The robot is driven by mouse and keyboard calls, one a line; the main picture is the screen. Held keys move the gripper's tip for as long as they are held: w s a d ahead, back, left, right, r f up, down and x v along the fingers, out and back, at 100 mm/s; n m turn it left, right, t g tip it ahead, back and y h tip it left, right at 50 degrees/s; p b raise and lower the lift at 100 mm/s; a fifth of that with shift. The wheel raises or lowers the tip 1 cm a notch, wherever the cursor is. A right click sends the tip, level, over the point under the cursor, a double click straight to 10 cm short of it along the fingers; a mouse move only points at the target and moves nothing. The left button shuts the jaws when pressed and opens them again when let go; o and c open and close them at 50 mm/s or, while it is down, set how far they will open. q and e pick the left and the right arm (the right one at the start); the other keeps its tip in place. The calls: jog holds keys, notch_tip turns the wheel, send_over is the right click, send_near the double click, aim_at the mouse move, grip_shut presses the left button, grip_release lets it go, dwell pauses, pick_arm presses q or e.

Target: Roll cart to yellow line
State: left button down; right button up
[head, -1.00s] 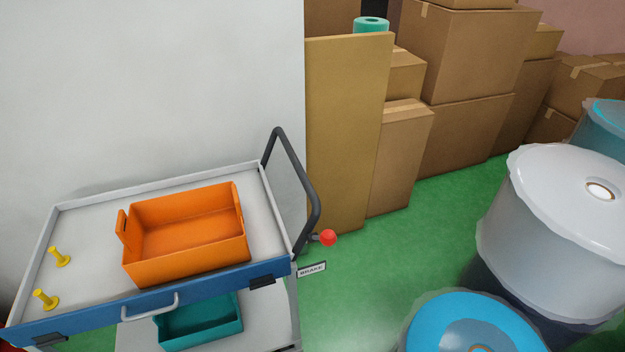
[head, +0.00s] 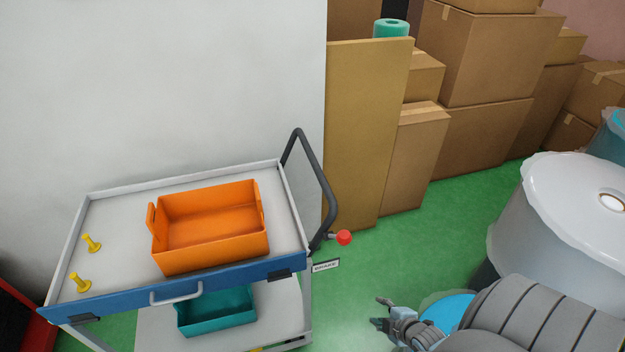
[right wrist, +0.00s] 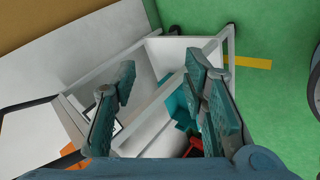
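The cart (head: 160,290) stands at the left against a pale wall, with a blue front edge and a dark push handle (head: 318,175) at its right end. A red-knobbed brake lever (head: 344,237) sticks out below the handle, above a "BRAKE" label (head: 326,265). My right gripper (head: 382,312) is open and empty, right of and below the knob, apart from it. In the right wrist view its spread fingers (right wrist: 160,85) are in front of the cart's frame and shelves. A yellow floor line (right wrist: 248,62) shows there beside the cart. My left gripper is out of view.
An orange bin (head: 210,242) and two yellow pegs (head: 86,262) are on the cart's top; a teal bin (head: 215,312) is on its lower shelf. Wrapped rolls (head: 570,215) stand at the right. Boxes (head: 485,140) stand behind. Green floor between is clear.

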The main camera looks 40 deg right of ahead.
jog(key=w+d+r+n+t+p, duration=0.25)
jog(key=w+r+n, duration=0.35)
jog(key=r, duration=0.7)
pick_arm(q)
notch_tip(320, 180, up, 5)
jog(key=p, duration=0.1)
pick_arm(e)
jog(key=n+t+y, duration=0.2)
jog(key=n+t, duration=0.2)
jog(key=n, duration=0.3)
send_near(326, 189)
jog(key=shift+t, duration=0.25)
jog(key=b+x, duration=0.3)
jog(key=b, duration=0.1)
jog(key=f+b+x, duration=0.1)
jog(key=b+x, duration=0.3)
jog(key=f+b+x, duration=0.1)
jog(key=b+x, duration=0.2)
jog(key=b, duration=0.1)
jog(key=shift+w+d+b, duration=0.15)
jog(key=shift+d+b, duration=0.25)
jog(key=shift+w, duration=0.25)
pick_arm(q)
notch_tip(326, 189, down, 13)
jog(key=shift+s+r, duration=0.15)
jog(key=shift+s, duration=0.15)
pick_arm(e)
jog(key=shift+r, duration=0.15)
grip_shut()
